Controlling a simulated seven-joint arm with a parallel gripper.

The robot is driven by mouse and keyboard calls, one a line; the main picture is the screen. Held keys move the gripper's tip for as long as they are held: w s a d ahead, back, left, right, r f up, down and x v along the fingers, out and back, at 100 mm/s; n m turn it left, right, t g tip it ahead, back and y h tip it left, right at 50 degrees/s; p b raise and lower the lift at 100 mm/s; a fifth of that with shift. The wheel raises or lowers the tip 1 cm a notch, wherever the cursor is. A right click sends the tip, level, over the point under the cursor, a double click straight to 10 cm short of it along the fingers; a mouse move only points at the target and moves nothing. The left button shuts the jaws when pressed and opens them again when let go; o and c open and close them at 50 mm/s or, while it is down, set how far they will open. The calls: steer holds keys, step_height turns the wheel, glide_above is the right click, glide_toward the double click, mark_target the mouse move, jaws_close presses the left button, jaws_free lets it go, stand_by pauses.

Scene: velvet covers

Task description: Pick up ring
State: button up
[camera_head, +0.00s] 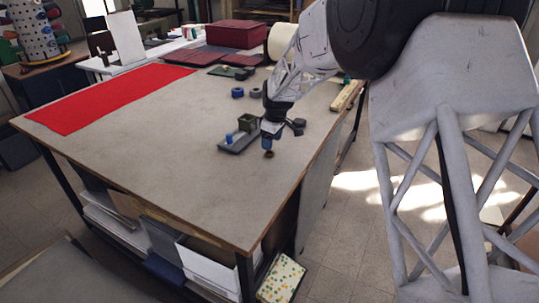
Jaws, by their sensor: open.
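Two small ring-like rolls lie side by side on the worktable: a blue ring (237,92) and a darker grey-blue ring (255,93). I cannot tell which one the task's ring is. My gripper (282,138) is over the right part of the table, nearer the camera than both rings and apart from them. It is open, and I see nothing held between its fingers. The fingertips are small and dark here, so their height above the table is unclear.
The worktable (150,135) has a grey tray (236,145) with small items just left of my gripper. An olive box (248,122) stands by it. Red cloth (110,95) covers the left side; a dark red box (236,34) stands behind. The table's middle is clear.

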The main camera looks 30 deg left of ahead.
steer(key=shift+a+f, duration=0.2)
steer(key=shift+f, duration=1.1)
steer(key=shift+a+f, duration=0.15)
steer(key=shift+f, duration=1.1)
steer(key=c, duration=1)
steer(key=shift+r, duration=0.2)
steer(key=shift+r, duration=0.5)
steer(key=shift+s+d+r, duration=0.1)
steer(key=shift+s+r, duration=0.05)
steer(key=shift+r, duration=0.45)
steer(key=shift+s+d+r, duration=0.1)
steer(key=shift+r, duration=0.45)
steer(key=s+d, duration=0.3)
steer(key=s, duration=0.1)
steer(key=s+d+r, duration=0.1)
steer(key=s+d, duration=0.2)
steer(key=s, duration=0.1)
steer(key=s+d, duration=0.3)
steer(key=s, duration=0.1)
steer(key=shift+d+r, duration=0.2)
steer(key=shift+d, duration=0.2)
